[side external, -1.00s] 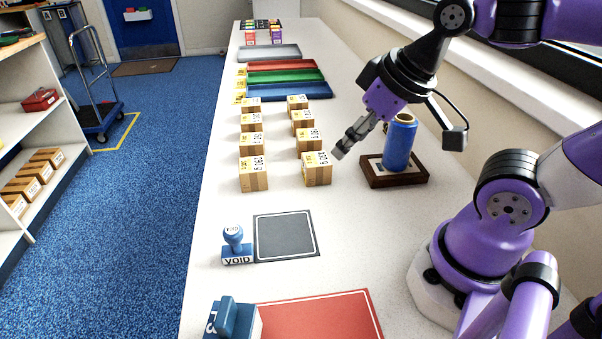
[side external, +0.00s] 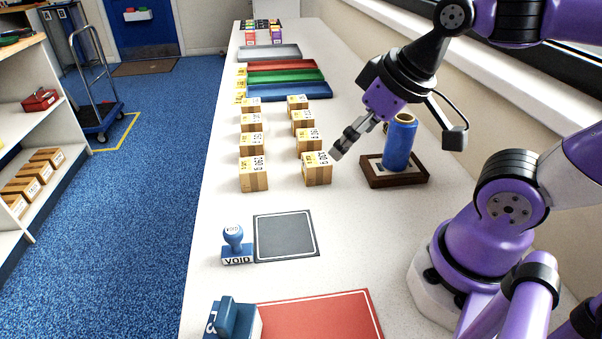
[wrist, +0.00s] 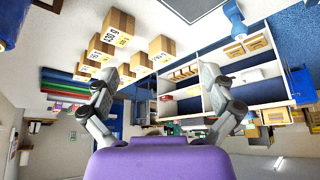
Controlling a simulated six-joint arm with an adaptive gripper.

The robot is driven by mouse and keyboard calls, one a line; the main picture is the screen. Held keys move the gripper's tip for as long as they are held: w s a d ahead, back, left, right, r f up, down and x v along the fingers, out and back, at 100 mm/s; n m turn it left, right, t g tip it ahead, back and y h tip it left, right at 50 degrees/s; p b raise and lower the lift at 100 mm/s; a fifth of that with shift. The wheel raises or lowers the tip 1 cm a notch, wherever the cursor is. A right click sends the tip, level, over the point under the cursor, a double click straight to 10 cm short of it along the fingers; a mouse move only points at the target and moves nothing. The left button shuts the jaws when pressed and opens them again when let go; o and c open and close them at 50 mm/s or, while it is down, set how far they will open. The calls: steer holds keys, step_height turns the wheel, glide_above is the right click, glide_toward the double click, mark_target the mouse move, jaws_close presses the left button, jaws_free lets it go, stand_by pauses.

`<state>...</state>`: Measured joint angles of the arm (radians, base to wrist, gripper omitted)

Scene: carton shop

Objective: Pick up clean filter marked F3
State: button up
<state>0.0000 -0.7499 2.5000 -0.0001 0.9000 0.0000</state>
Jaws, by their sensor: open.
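A blue block with an upright handle (side external: 230,318) stands at the near left edge of the table in the side view, cut off by the frame. Its side mark is sideways and looks like F3. I cannot tell if it is a filter. My gripper (side external: 345,145) is open and empty above the table, between the nearest right carton and a blue cylinder. Its two fingers are spread apart in the wrist view (wrist: 160,100). It is far up the table from the blue block.
Several small cartons (side external: 254,178) stand in two columns. The blue cylinder (side external: 398,146) stands on a wooden base (side external: 408,180). A VOID stamp (side external: 236,250) is beside a dark pad (side external: 285,235). A red mat (side external: 325,318) lies in front. Coloured trays (side external: 288,91) lie behind the cartons.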

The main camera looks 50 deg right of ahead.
steer(key=n+g+y, duration=0.2)
steer(key=n, duration=0.4)
glide_above(227, 328)
steer(key=s+d, duration=0.2)
steer(key=d, duration=0.2)
step_height(227, 328, down, 6)
steer(key=x, duration=0.2)
steer(key=a+x, duration=0.1)
steer(key=x, duration=0.2)
steer(key=shift+r, duration=0.15)
steer(key=shift+w+a+x, duration=0.1)
steer(key=shift+w+x, duration=0.05)
steer(key=shift+x, duration=1.35)
steer(key=shift+w+a+x, duration=0.1)
steer(key=shift+w+x, duration=0.05)
steer(key=shift+x, duration=1.35)
steer(key=shift+r, duration=0.2)
steer(key=c, duration=1.2)
